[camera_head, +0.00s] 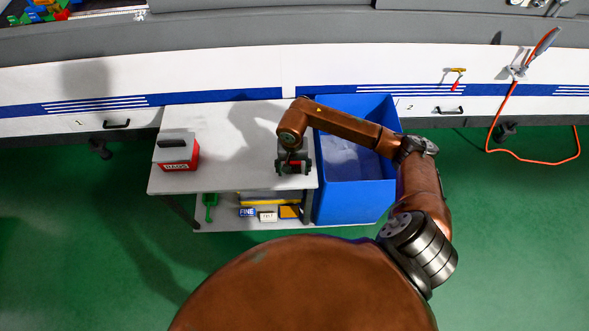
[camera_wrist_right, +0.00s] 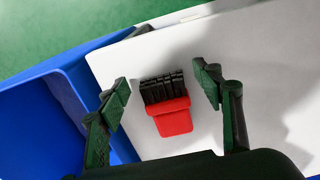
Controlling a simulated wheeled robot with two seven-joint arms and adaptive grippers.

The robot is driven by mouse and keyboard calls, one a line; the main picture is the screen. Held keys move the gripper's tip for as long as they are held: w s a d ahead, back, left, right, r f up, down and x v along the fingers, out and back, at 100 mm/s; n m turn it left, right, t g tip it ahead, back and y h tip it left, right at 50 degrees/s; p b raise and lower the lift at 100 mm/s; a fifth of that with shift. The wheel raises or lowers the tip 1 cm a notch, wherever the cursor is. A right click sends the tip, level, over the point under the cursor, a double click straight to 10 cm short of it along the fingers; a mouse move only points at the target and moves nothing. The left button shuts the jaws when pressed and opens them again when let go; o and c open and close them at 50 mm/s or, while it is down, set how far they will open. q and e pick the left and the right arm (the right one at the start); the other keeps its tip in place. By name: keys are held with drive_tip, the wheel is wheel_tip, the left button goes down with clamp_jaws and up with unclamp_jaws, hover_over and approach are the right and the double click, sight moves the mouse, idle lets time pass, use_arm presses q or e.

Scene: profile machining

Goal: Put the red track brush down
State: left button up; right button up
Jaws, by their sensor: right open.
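The red track brush (camera_wrist_right: 171,109) has a red handle and black bristles. In the right wrist view it lies on the white table top (camera_wrist_right: 240,60), between the two spread fingers of my right gripper (camera_wrist_right: 163,90), with a gap on each side. In the head view my right gripper (camera_head: 293,168) is over the right end of the small table (camera_head: 225,130). A bit of red from the brush shows between its fingers there; the gripper hides the rest. My left gripper does not show.
A blue bin (camera_head: 357,200) stands directly right of the table. A grey-lidded red box labelled RAGS (camera_head: 176,153) stands on the table's left side. The lower shelf (camera_head: 225,225) holds a green tool and labelled blocks. The table top between box and gripper is clear.

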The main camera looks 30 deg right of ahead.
wheel_tip(320, 180, up, 12)
drive_tip(key=p, duration=0.1)
drive_tip(key=shift+a+r, duration=0.1)
idle(0.6)
